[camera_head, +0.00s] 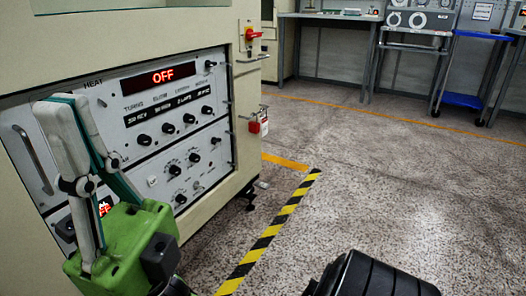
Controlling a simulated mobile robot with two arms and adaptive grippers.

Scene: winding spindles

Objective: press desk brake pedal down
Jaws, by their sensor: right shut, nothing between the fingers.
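No desk brake pedal can be made out in the head view. My right gripper (60,101), with a green body and pale fingers edged in teal, stands at the lower left with its fingers pointing up. Its fingers are shut with nothing between them. It is in front of the grey control panel (212,166) and hides part of its left side. The panel has knobs and a red display (163,76) reading OFF. My left gripper is not in view.
A grey workbench (330,17) and a blue cart (462,100) stand at the back. The middle floor is clear.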

